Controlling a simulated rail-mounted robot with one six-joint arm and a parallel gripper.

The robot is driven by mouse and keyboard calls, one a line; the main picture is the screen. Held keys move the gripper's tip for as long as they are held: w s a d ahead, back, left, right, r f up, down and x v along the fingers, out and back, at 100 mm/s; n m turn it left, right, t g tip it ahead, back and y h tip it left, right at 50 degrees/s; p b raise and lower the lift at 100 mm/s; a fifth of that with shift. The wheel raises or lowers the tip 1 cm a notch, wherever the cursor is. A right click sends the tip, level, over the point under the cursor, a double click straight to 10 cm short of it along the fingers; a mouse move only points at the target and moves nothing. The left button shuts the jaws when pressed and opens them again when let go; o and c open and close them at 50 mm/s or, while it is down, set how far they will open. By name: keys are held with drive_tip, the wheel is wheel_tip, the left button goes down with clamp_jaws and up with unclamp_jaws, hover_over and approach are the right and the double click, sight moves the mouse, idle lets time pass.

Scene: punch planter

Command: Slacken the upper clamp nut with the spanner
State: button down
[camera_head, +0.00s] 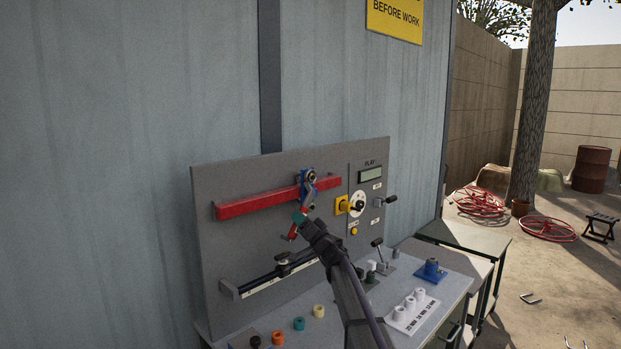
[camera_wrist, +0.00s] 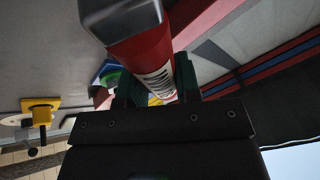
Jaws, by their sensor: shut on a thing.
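The spanner has a red handle and shows below and above my gripper in the head view (camera_head: 292,233). It fills the upper middle of the wrist view (camera_wrist: 148,48), with a grey end towards the camera. My gripper (camera_head: 300,216) is shut on the handle, its green fingers on either side in the wrist view (camera_wrist: 155,85). The spanner is tilted, its upper end at the blue clamp (camera_head: 308,186) on the red beam (camera_head: 255,202). The dark upper clamp nut (camera_head: 311,175) shows at the clamp's top. I cannot tell whether the spanner's jaw is seated on it.
A yellow block (camera_head: 341,205) and a white dial (camera_head: 357,203) sit on the panel right of the clamp. A dark rail (camera_head: 262,280) runs below. Coloured rings, white cylinders (camera_head: 400,314) and a blue fixture (camera_head: 431,270) stand on the bench.

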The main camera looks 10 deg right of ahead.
drive_tip(key=shift+d, duration=0.1)
drive_tip(key=shift+s+d, duration=0.95)
drive_tip(key=shift+s, duration=0.25)
drive_tip(key=shift+a, duration=0.1)
drive_tip(key=s+a+r+m+t+h+p, duration=0.2)
drive_tip(key=a+r+m+h+p, duration=0.1)
drive_tip(key=m, duration=0.4)
drive_tip(key=shift+s+r+m+h+p, duration=0.4)
drive_tip(key=shift+r+h+p, duration=0.35)
drive_tip(key=shift+p, duration=0.5)
drive_tip(key=shift+a+r, duration=0.15)
drive_tip(key=shift+r, duration=0.05)
